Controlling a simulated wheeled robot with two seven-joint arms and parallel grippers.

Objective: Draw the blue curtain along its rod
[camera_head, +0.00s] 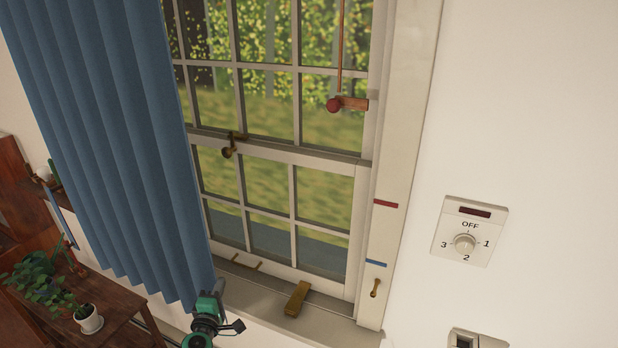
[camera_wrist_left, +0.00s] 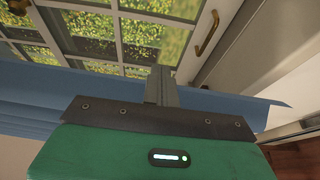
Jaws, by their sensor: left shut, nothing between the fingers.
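The blue curtain (camera_head: 110,130) hangs in pleats over the left part of the window in the head view. Its rod is out of view above. My left gripper (camera_head: 218,288) is at the curtain's lower right corner, shut and empty. In the left wrist view, the shut fingers (camera_wrist_left: 161,82) stand in front of the blue cloth (camera_wrist_left: 30,95), which spreads to both sides behind the gripper. I cannot tell whether they touch the cloth. My right gripper is not in view.
A dial (camera_head: 465,243) is on the right wall. A potted plant (camera_head: 88,320) stands on a wooden table at lower left.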

